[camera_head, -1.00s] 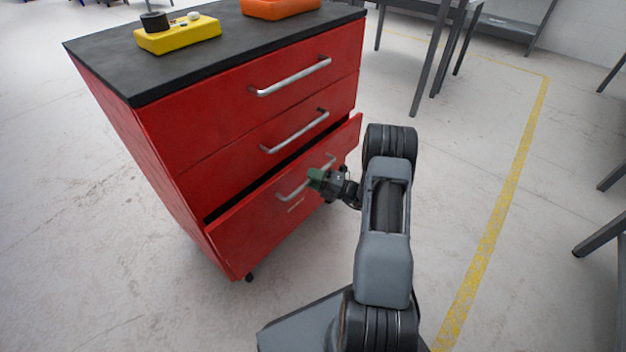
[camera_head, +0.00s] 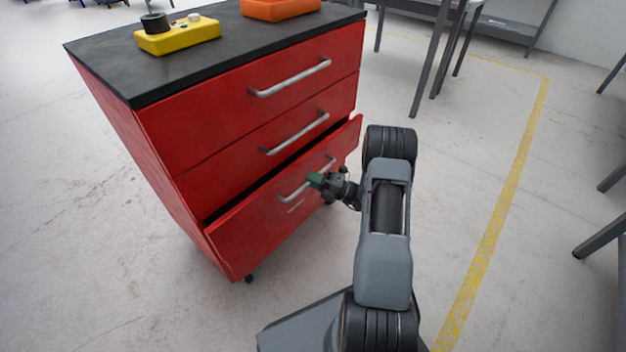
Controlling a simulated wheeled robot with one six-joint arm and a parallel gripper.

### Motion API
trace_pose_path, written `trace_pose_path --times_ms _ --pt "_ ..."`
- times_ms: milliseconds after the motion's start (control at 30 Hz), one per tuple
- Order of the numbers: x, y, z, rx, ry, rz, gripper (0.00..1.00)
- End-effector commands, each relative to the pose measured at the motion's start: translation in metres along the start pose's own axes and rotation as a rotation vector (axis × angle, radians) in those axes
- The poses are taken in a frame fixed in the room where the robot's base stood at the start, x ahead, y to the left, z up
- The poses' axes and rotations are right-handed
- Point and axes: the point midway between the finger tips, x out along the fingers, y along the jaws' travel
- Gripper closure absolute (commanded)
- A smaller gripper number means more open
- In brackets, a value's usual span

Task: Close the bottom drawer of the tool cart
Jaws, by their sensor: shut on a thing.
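The red tool cart (camera_head: 250,110) stands left of my arm, with three drawers facing me. Its bottom drawer (camera_head: 250,235) is slightly open, with a dark gap along its top edge. The upper two drawers are shut. My gripper (camera_head: 314,181) is at the silver handle (camera_head: 290,194) of the bottom drawer and is shut on it.
A yellow box (camera_head: 180,38) and an orange bin (camera_head: 280,8) sit on the cart's black top (camera_head: 110,70). Grey table legs (camera_head: 419,75) stand behind at the right. The floor around the cart is clear.

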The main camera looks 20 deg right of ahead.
Motion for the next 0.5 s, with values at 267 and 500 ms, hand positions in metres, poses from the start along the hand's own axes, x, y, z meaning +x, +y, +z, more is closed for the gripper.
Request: trace_pose_path --times_ms 267,500 --pt "0.031 -0.006 0.012 -0.001 0.003 -0.001 1.0" --pt "0.041 -0.009 0.017 -0.001 0.0 -0.002 1.0"
